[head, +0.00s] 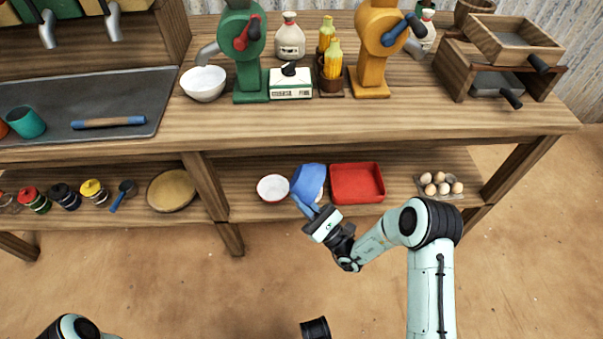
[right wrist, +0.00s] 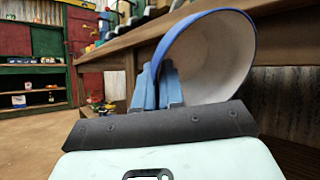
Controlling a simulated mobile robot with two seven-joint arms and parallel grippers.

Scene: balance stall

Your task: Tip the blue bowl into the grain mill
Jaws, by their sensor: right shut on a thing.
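The blue bowl (head: 308,178), blue outside and pale inside, is tilted on its side in front of the lower shelf. My right gripper (head: 317,211) is shut on its rim. In the right wrist view the bowl (right wrist: 215,62) rises beyond the fingers (right wrist: 158,88), and I see no contents in the visible part. A green hand-cranked mill (head: 246,50) with a red handle and an orange one (head: 377,50) with a blue handle stand on the counter; which is the grain mill I cannot tell.
The counter (head: 400,118) overhangs the shelf. A white-and-red bowl (head: 273,188), red tray (head: 357,183) and eggs (head: 440,184) are on the shelf. A white bowl (head: 203,83), white box (head: 290,84) and wooden sieve box (head: 497,80) stand on the counter. The floor in front is clear.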

